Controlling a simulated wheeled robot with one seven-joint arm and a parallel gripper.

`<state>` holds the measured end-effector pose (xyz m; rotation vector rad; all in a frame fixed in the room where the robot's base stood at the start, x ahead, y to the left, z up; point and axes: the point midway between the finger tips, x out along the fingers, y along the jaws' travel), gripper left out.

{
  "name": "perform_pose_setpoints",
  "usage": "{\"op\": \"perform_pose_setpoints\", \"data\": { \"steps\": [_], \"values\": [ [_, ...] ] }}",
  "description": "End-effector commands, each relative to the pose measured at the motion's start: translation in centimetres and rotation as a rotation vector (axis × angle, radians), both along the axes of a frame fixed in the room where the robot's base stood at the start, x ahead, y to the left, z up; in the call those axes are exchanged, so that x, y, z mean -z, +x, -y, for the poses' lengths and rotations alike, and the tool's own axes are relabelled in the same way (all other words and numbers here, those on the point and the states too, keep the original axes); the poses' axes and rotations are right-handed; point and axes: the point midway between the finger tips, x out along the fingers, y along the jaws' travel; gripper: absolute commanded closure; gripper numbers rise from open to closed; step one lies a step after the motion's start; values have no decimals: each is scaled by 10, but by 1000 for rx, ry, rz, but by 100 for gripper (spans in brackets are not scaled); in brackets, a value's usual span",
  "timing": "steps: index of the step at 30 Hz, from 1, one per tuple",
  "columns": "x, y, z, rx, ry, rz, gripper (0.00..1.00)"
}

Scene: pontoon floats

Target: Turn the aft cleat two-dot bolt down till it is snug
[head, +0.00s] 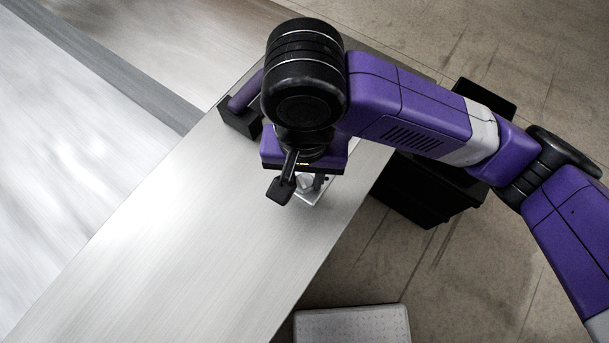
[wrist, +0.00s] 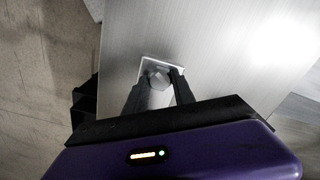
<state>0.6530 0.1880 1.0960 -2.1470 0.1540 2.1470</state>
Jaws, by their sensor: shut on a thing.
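A small square metal fitting (wrist: 147,60) sits on the brushed metal deck near its edge. It also shows below my wrist in the head view (head: 312,198). A grey faceted bolt head (wrist: 158,79) stands at the fitting. My gripper (wrist: 160,75) is shut on the bolt, with one dark finger on each side of it. In the head view my gripper (head: 303,185) points down at the fitting, and its body hides much of it. I cannot make out dot marks on the bolt or whether its head touches the fitting.
The pale brushed metal deck (head: 190,235) runs diagonally and is bare on the near left. Its right edge drops to a brown floor (head: 470,270). A light grey dimpled block (head: 352,325) stands at the bottom. A dark boxy shape (head: 425,195) lies beyond the edge under my arm.

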Motion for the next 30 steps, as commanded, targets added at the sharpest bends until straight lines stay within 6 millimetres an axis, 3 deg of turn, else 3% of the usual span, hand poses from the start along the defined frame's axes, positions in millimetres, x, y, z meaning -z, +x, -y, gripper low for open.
{"op": "perform_pose_setpoints", "data": {
  "steps": [10,28,29,30],
  "values": [
    [0,0,0,66,0,-1,100],
    [1,0,0,844,-1,-1,100],
    [1,0,0,834,-1,-1,63],
    [1,0,0,831,-1,-1,56]
  ]
}}
